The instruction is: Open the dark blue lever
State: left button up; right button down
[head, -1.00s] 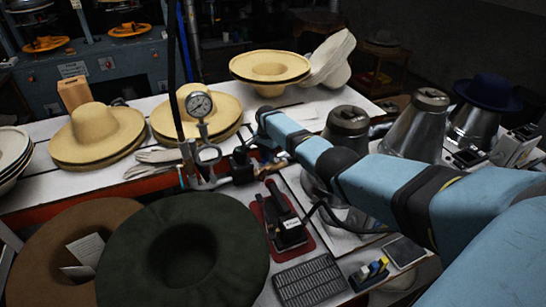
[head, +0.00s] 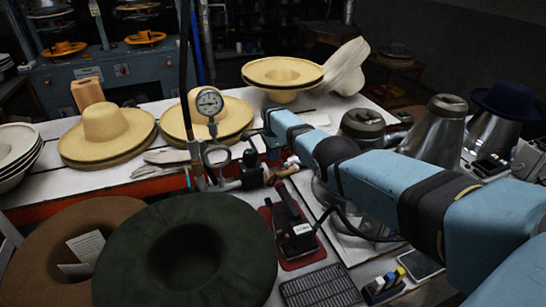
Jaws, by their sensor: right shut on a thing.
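The dark blue lever (head: 250,157) is a small dark piece on the valve and pipe fittings below a round pressure gauge (head: 209,102), near the middle of the head view. My right arm comes in from the right, and its hand points down beside these fittings. My right gripper (head: 266,158) is at the lever and shut on it; its fingers are small, dark and partly hidden by the wrist. How far the lever is turned is hard to tell. My left gripper is not in view.
Straw hats (head: 105,130) and white gloves stand behind and left of the valve. A green felt hat (head: 185,255) and a brown one lie in front. A black device on a red base (head: 292,225) sits close to the valve. Metal cones (head: 436,130) stand right, beyond my arm.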

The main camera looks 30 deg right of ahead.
jog(key=shift+d+r, duration=0.1)
jog(key=c, duration=1)
grip_release()
jog(key=shift+c, duration=0.2)
notch_tip(320, 180, up, 6)
jog(key=p, duration=0.2)
jog(key=shift+r+p, duration=0.25)
jog(key=shift+p, duration=0.1)
notch_tip(320, 180, up, 7)
jog(key=shift+r, duration=0.15)
jog(key=shift+r, duration=0.1)
